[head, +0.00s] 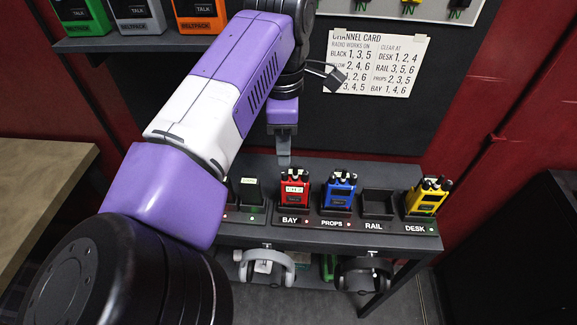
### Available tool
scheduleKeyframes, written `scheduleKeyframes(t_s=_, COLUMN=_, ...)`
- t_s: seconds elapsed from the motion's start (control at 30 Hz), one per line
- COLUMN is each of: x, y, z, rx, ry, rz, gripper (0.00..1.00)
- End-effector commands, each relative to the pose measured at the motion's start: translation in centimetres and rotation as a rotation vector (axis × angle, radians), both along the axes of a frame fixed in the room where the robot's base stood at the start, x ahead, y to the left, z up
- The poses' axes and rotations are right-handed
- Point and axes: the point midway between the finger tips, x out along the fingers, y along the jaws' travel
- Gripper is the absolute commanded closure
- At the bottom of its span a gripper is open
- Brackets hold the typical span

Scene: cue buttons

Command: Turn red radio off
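The red radio (295,192) stands upright in the charger slot labelled BAY on the dark shelf. It has dark knobs on top and a small light display on its upper front; I cannot read the display surely. My gripper (284,163) points down just above and slightly left of the red radio, seemingly apart from it. I see it edge-on, so the gap between its fingers is hidden. My arm hides the left part of the charger row.
A blue radio (340,191) stands in PROPS and a yellow radio (427,196) in DESK. The RAIL slot (377,204) is empty. Headsets (265,267) hang under the shelf. A channel card (378,62) is on the panel behind. Beltpacks (137,15) stand on an upper shelf.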

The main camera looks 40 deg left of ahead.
Motion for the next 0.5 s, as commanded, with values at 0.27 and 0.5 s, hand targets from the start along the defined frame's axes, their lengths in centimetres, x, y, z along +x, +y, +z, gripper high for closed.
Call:
scheduleKeyframes(t_s=0.27, x=-0.1, y=0.0, z=-3.5, rx=-0.001, ry=0.005, rz=0.0, gripper=0.64)
scheduleKeyframes(t_s=0.5, x=0.0, y=0.0, z=-6.6, rx=0.0, ry=0.004, rz=0.0, gripper=0.64)
